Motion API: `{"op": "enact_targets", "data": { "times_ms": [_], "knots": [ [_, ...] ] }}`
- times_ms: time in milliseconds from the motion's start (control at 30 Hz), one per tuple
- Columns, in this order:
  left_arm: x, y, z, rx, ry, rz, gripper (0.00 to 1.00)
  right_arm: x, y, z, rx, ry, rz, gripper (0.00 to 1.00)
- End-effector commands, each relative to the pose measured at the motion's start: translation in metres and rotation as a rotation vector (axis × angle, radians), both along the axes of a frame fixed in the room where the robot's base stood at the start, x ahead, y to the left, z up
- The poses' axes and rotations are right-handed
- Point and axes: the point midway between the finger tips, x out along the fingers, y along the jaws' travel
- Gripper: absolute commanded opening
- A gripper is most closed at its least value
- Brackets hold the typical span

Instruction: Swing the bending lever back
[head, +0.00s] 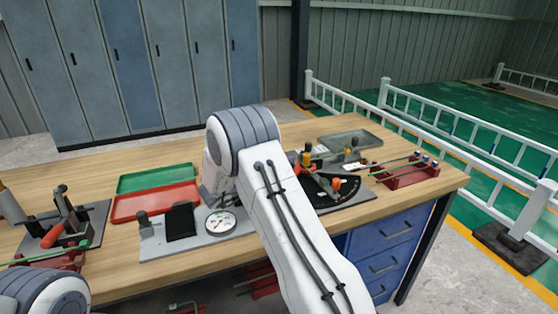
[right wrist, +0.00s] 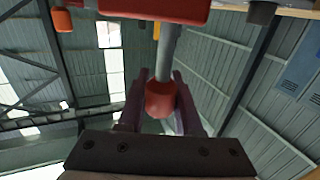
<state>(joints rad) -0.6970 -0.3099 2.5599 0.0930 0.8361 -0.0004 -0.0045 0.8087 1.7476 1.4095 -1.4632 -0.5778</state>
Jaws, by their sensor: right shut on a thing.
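The bending station (head: 345,188) stands at the right of the bench, with a black fan-shaped plate, red parts (head: 306,170) and an orange knob (head: 337,183). My right arm covers its left side and hides the gripper in the head view. In the right wrist view my right gripper (right wrist: 160,98) is shut on the red end grip of a grey lever rod (right wrist: 170,50). One finger is on each side of the grip. The rod runs up to a red block (right wrist: 155,8). My left gripper is out of view; only part of my left arm shows at the lower left.
A green tray (head: 157,178) and a red tray (head: 155,202) lie at the bench's back. A plate with a dial gauge (head: 220,221) is left of my right arm. A red-handled tool (head: 52,237) is at far left. A grey tray (head: 350,139) and red rack (head: 408,176) stand right.

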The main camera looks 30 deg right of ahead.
Motion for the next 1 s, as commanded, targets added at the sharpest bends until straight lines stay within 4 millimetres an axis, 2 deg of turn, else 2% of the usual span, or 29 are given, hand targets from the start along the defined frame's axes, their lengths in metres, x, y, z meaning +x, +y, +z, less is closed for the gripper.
{"op": "enact_targets", "data": {
  "times_ms": [33,67,100,133,467,567,733,1000],
  "knots": [
    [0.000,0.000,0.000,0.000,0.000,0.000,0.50,-0.001,-0.002,0.002,-0.004,-0.002,-0.004,0.00],
    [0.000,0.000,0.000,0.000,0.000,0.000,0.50,-0.001,-0.002,0.002,-0.004,-0.002,-0.004,0.45],
    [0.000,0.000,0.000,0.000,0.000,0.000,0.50,-0.001,-0.002,0.002,-0.004,-0.002,-0.004,0.60],
    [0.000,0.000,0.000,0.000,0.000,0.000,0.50,0.000,-0.002,0.001,-0.004,-0.002,-0.003,0.64],
    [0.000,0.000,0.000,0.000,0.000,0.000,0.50,0.001,0.001,0.003,-0.002,-0.002,0.002,0.64],
    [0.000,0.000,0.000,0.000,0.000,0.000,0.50,0.001,0.001,0.011,-0.002,-0.005,0.002,0.64],
    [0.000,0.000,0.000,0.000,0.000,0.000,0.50,0.001,0.001,0.044,-0.002,-0.010,0.000,0.64],
    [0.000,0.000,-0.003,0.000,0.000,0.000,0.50,-0.050,-0.031,0.077,-0.002,-0.005,-0.004,0.64]
  ]
}}
